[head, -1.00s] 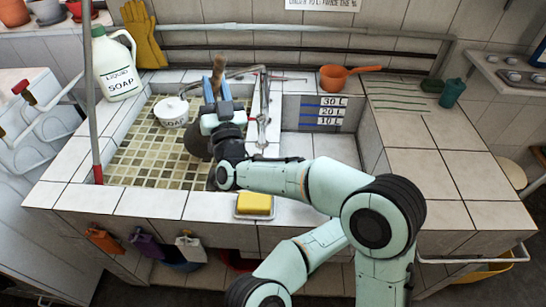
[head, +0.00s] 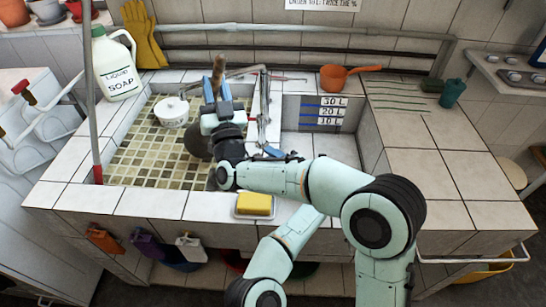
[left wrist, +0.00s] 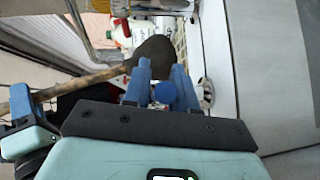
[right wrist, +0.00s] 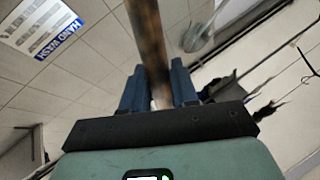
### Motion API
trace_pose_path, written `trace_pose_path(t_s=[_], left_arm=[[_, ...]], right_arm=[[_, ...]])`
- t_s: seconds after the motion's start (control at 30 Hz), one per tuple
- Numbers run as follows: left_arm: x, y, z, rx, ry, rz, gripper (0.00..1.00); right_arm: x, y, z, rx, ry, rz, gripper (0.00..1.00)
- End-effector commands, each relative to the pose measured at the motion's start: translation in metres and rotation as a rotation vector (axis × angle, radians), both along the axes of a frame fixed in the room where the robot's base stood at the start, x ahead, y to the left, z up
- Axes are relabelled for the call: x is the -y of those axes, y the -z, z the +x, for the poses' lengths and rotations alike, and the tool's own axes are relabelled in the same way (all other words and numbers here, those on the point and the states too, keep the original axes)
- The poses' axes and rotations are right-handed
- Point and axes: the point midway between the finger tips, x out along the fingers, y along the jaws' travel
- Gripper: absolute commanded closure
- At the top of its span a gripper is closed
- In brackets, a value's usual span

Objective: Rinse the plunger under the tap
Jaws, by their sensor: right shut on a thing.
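The plunger has a brown wooden handle (head: 217,72) and a dark cup (head: 197,143); it is held over the left, tiled basin (head: 150,160). My right gripper (head: 218,92) is shut on the handle, which also shows between its fingers in the right wrist view (right wrist: 148,40). The cup also shows in the left wrist view (left wrist: 155,55). The tap (head: 262,105) stands at the divider between the basins. My left gripper (head: 272,152) is open beside the divider, partly hidden by my right arm. A round blue knob (left wrist: 165,93) shows between its fingers; contact is unclear.
A white soap pot (head: 172,112) stands in the left basin. A yellow sponge (head: 254,204) lies on the front edge. A liquid soap jug (head: 117,70) stands at the back left, an orange pan (head: 342,77) at the back. The right-hand tiled counter (head: 440,180) is mostly clear.

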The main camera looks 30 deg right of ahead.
Motion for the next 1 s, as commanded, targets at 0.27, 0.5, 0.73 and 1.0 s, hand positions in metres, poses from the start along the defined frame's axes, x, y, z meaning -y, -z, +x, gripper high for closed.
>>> trace_pose_path(t_s=[0.27,0.5,0.73,1.0], left_arm=[[0.0,0.0,0.0,0.0,0.002,0.0,1.0],[0.0,-0.002,-0.001,0.002,0.066,0.0,1.0],[-0.003,-0.002,-0.006,0.003,0.173,0.002,1.0],[-0.005,-0.002,-0.011,0.002,0.289,0.0,1.0]], right_arm=[[0.0,-0.002,0.0,0.004,0.0,0.0,1.0],[0.0,-0.002,0.0,0.004,0.0,0.0,1.0],[0.0,-0.002,0.0,0.004,0.0,0.0,1.0],[0.0,-0.002,0.0,0.004,0.0,0.0,1.0]])
